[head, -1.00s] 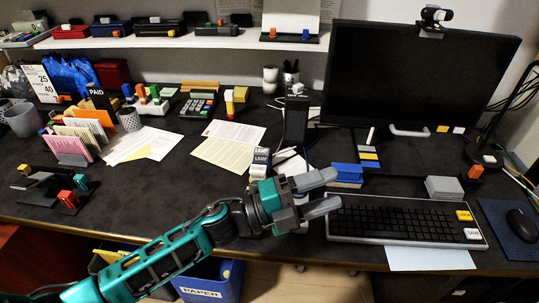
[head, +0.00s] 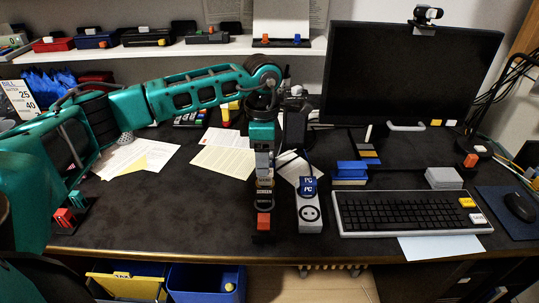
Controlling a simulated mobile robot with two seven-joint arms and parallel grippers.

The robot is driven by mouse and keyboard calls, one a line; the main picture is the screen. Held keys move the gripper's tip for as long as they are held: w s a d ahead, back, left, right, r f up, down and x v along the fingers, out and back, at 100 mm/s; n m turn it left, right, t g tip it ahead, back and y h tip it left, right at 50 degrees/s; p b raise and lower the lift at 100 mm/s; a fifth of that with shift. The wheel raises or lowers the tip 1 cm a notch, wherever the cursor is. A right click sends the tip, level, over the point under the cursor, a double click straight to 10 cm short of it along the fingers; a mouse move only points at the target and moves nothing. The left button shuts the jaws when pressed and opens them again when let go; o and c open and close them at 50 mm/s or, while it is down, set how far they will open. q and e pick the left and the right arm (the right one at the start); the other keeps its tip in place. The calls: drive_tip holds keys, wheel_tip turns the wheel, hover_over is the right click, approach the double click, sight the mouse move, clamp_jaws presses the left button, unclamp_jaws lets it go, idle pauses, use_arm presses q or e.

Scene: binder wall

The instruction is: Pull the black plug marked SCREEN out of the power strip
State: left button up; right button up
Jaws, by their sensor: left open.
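My left gripper (head: 263,172) hangs over the desk with its fingers pointing down, open. Directly below its fingertips is a dark plug (head: 264,190) with a small pale label that seems to read SCREEN. The gripper hides part of it, and I cannot tell whether the fingers touch it or straddle it. My right gripper is out of view.
The keyboard (head: 405,211), blue stack (head: 350,171) and monitor (head: 410,75) are to the right. Papers (head: 228,150) lie left. Bare desk is at front left (head: 170,205).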

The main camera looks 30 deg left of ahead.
sight(264, 192)
use_arm(q)
wheel_tip(264, 192, down, 12)
drive_tip(key=shift+f, duration=0.1)
idle(0.4)
drive_tip(key=c, duration=0.9)
drive_tip(key=shift+r, duration=0.3)
drive_tip(key=shift+r+p, duration=0.5)
drive_tip(key=shift+r, duration=0.3)
drive_tip(key=shift+r+p, duration=0.35)
drive_tip(key=shift+r, duration=0.1)
wheel_tip(264, 192, up, 3)
drive_tip(key=shift+r+p, duration=0.2)
drive_tip(key=shift+p, duration=1.05)
drive_tip(key=shift+r+p, duration=0.4)
drive_tip(key=shift+r, duration=0.4)
